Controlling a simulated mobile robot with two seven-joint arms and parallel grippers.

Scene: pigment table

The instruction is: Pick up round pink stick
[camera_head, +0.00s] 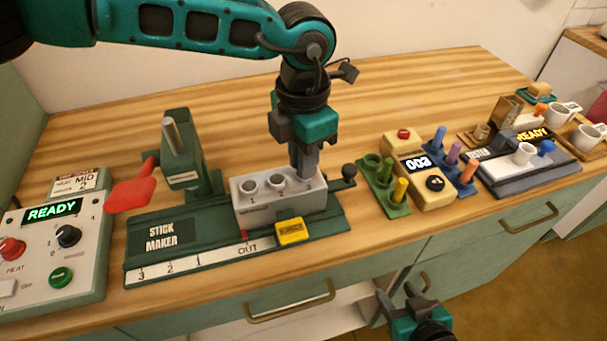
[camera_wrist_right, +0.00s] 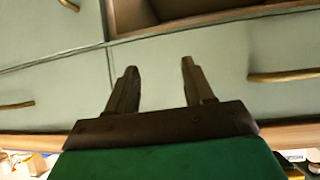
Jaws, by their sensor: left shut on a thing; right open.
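No round pink stick shows clearly in either view. My left gripper (camera_head: 304,172) points down at the hole marked 3 in the grey block (camera_head: 262,212) of the green stick maker (camera_head: 165,237). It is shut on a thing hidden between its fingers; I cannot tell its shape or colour. Holes 1 and 2 of the block look empty. My right gripper (camera_head: 398,291) is open and empty, low in front of the drawers; its two fingers also show apart in the right wrist view (camera_wrist_right: 158,68).
Left of the stick maker is a control box (camera_head: 50,245) reading READY. To the right stand a green rack (camera_head: 379,190), a yellow box (camera_head: 418,168) reading 003 and a blue rack (camera_head: 452,172) with coloured pegs. A tester and white cups (camera_head: 587,137) are farther right.

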